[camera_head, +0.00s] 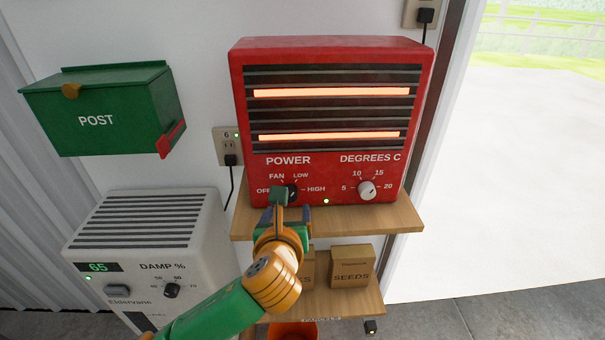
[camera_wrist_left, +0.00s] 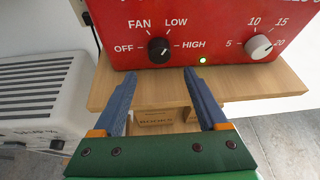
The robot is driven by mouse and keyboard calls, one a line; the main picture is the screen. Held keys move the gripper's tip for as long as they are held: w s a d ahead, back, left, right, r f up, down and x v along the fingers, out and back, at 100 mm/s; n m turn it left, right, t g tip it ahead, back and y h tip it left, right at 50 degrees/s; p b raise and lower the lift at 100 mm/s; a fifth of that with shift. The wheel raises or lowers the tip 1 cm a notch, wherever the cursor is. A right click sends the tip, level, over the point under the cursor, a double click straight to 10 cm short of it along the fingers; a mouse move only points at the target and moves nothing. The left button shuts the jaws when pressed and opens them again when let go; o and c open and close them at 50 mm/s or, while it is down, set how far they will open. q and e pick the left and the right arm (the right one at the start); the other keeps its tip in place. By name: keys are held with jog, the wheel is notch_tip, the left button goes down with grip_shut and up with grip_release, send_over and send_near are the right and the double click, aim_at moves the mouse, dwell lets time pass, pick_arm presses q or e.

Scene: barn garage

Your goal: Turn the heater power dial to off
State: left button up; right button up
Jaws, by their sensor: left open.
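The red heater (camera_head: 322,166) stands on a wooden shelf, with two glowing orange bars and a lit green lamp. Its black power dial (camera_head: 292,190) is at the lower left of the front, partly covered by my gripper in the head view. In the left wrist view the dial (camera_wrist_left: 158,49) shows whole, ringed by OFF, FAN, LOW and HIGH; its mark seems to point toward HIGH. My left gripper (camera_head: 293,206) is open just in front of the dial. In the left wrist view its blue fingers (camera_wrist_left: 161,76) are apart and empty, below the dial. My right gripper is not in view.
The white degrees dial (camera_head: 367,190) is to the right on the heater. The wooden shelf (camera_head: 390,218) juts out below it. A white dehumidifier (camera_head: 200,235) stands lower left, a green post box (camera_head: 140,112) hangs above it. Seed boxes (camera_head: 350,276) sit below the shelf.

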aim_at(289, 201)
pick_arm(q)
jog(key=shift+w+d, duration=0.1)
jog(key=shift+w, duration=0.6)
jog(key=shift+x, duration=0.85)
jog(key=x, duration=0.3)
jog(key=shift+w, duration=0.1)
jog(key=shift+r, duration=0.1)
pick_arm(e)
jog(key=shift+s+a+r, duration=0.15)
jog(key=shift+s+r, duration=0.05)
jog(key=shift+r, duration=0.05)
pick_arm(q)
jog(key=c, duration=0.4)
grip_shut()
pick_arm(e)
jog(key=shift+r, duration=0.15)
